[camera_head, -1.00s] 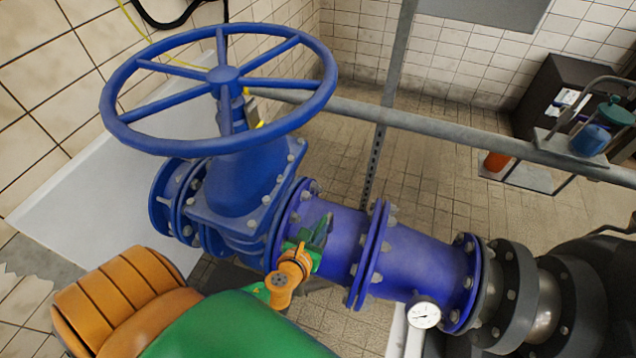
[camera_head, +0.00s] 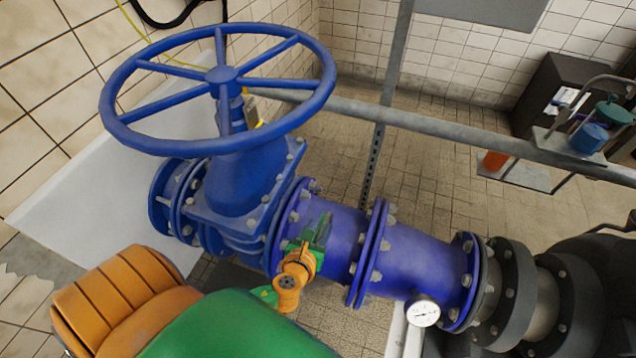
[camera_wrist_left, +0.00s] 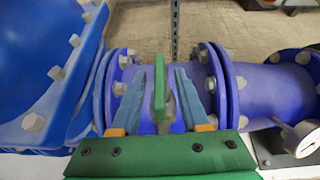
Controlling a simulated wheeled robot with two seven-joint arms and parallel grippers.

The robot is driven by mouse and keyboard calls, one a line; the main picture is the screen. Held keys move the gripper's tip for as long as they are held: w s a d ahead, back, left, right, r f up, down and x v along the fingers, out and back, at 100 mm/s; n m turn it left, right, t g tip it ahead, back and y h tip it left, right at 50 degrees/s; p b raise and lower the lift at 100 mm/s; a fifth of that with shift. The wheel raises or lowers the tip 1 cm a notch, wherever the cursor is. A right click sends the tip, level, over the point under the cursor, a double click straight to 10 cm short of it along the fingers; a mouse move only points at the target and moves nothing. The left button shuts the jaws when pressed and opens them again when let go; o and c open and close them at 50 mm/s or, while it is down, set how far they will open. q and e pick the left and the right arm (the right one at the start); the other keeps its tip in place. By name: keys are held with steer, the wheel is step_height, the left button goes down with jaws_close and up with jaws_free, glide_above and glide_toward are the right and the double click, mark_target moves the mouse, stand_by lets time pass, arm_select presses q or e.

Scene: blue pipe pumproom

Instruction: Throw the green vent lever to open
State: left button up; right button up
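The green vent lever (camera_wrist_left: 159,88) stands upright as a flat bar in the left wrist view, on a small grey metal stem in front of the blue pipe. My left gripper (camera_wrist_left: 160,76) is open around it, one blue-grey finger on each side. A gap shows between the lever and each finger, so it is not clamped. In the head view my left gripper (camera_head: 311,252) is small and sits at the near side of the pipe, below the big handwheel. There the lever is hard to tell from the gripper's green parts. My right gripper is not in view.
A blue handwheel (camera_head: 222,75) rises above the valve body at left. Bolted flanges (camera_head: 371,252) flank the blue pipe (camera_head: 425,268). A white-faced gauge (camera_head: 423,311) hangs at the pipe's right part. A grey rail (camera_head: 450,133) crosses behind, with open tiled floor beyond.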

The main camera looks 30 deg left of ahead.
arm_select(q)
steer(key=p+v, duration=0.1)
steer(key=v, duration=0.6)
steer(key=shift+s+r, duration=0.1)
